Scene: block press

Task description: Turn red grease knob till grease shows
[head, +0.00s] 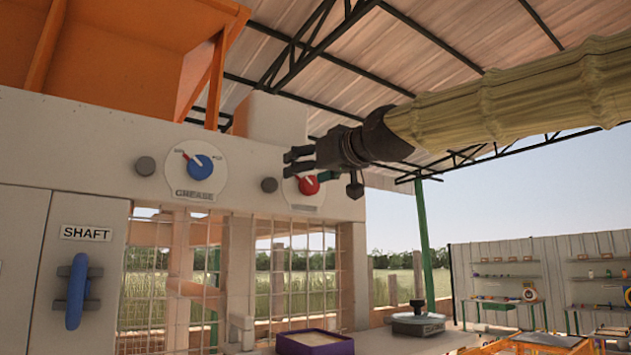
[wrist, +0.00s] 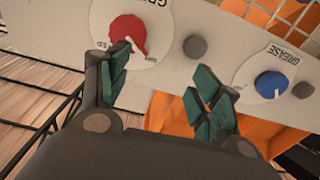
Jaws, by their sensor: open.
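The red grease knob (head: 308,185) sits on a white dial on the press's pale front panel, partly hidden by my gripper in the head view. In the wrist view the red knob (wrist: 128,33) shows on its round dial, beyond the tip of the left-hand finger. My gripper (head: 292,160) is open and empty in front of the panel by the red knob's dial. In the wrist view its green-padded fingers (wrist: 165,75) stand apart, with nothing between them. The gripper looks apart from the knob. No grease is visible.
A blue knob (head: 201,165) on a GREASE dial is left of the red one. Dark round buttons (head: 269,185) sit beside the dials. A blue SHAFT handle (head: 77,291) is at lower left. A purple box (head: 315,343) and a grey round item (head: 418,324) stand below.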

